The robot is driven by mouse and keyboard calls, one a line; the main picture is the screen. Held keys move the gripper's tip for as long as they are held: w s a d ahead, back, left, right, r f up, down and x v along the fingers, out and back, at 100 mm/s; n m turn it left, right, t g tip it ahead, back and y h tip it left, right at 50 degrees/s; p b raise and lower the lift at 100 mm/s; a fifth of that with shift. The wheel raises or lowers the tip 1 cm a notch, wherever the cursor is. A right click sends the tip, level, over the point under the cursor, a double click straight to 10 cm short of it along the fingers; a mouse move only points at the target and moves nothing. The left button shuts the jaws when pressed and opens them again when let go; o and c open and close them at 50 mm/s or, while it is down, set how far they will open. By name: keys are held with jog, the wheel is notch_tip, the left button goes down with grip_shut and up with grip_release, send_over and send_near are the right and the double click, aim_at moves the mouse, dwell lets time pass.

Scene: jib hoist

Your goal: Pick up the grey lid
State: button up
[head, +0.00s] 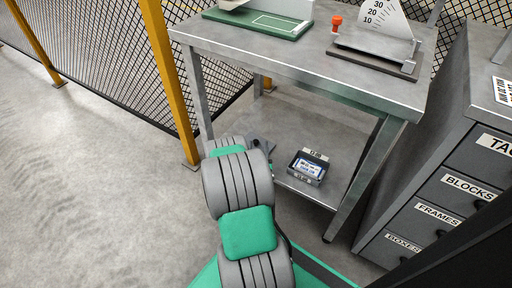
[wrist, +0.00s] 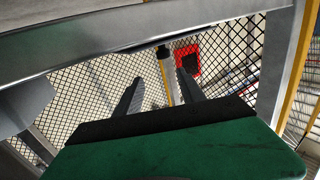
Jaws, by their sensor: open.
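I cannot make out a separate grey lid in either view. A small dark grey box (head: 308,167) with white labels lies on the lower shelf (head: 325,134) of the metal table in the head view; whether it bears the lid is too small to tell. In the head view my arm reaches to the shelf's left front, left of the box, and mostly hides the gripper.
The table top (head: 300,52) overhangs the shelf, with a leg (head: 366,178) at front right. A green-based device (head: 258,22) and a scale (head: 378,45) stand on top. A labelled drawer cabinet (head: 440,185) is right. Mesh fence and a yellow post (head: 172,85) stand left. Floor at left is clear.

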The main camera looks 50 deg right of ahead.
aim_at(256, 144)
jog(key=shift+s+a+f+n+t+y, duration=0.25)
jog(key=shift+a+f, duration=0.1)
jog(key=shift+f, duration=0.15)
jog(key=shift+s+a+f+n+t+y, duration=0.15)
jog(key=shift+s+a+f+t, duration=0.15)
jog(key=shift+f, duration=0.2)
jog(key=shift+w+a+f, duration=0.15)
jog(key=shift+w+f, duration=0.05)
jog(key=shift+w, duration=0.05)
jog(key=shift+b+x, duration=0.9)
jog(key=shift+x, duration=2.8)
jog(key=shift+w+a, duration=0.1)
jog(key=shift+w, duration=0.05)
jog(key=shift+c, duration=0.4)
grip_shut()
